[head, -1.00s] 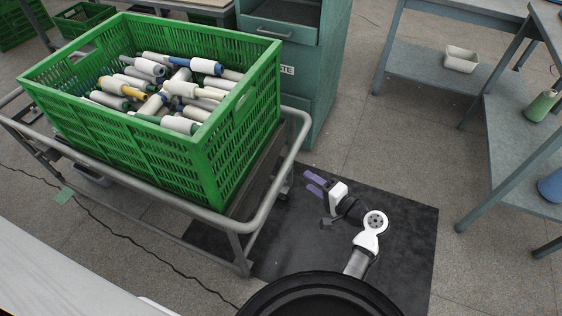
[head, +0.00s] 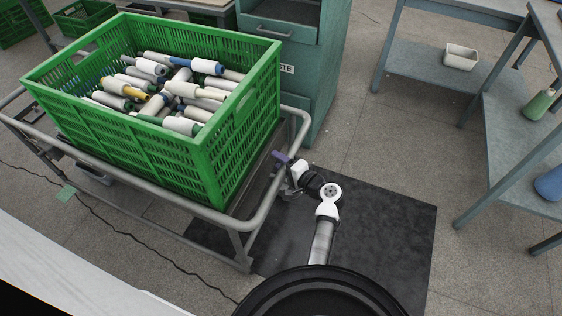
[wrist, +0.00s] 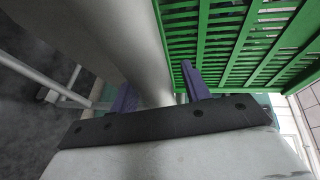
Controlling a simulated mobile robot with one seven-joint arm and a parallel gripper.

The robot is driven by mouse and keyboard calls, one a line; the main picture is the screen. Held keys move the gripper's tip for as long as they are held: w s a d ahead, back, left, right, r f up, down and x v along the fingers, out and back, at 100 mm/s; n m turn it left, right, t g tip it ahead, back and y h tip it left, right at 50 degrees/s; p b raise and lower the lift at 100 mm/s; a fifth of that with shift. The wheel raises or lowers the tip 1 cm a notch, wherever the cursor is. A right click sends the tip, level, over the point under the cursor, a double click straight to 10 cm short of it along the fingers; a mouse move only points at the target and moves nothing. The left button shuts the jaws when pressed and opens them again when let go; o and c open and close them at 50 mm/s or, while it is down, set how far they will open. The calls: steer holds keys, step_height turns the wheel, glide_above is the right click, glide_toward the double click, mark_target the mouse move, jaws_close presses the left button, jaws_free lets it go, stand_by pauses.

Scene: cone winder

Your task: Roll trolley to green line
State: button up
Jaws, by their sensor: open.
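The trolley (head: 258,212) is a grey tube frame that carries a green crate (head: 130,153) full of yarn cones. Its rounded end rail faces me. My gripper (head: 279,157) is at this rail, with its purple fingers reaching over the deck side. In the wrist view the thick grey rail (wrist: 105,40) runs between the two spread fingers (wrist: 160,92). The fingers are open around it; whether they touch it I cannot tell.
A black mat (head: 365,230) lies under my arm and partly under the trolley. A teal cabinet (head: 325,70) stands close behind the trolley. Workbenches (head: 410,70) fill the right. A dark cable (head: 130,240) crosses the floor. A pale surface (head: 60,270) is at lower left.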

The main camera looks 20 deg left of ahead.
jaws_close()
stand_by(0.3)
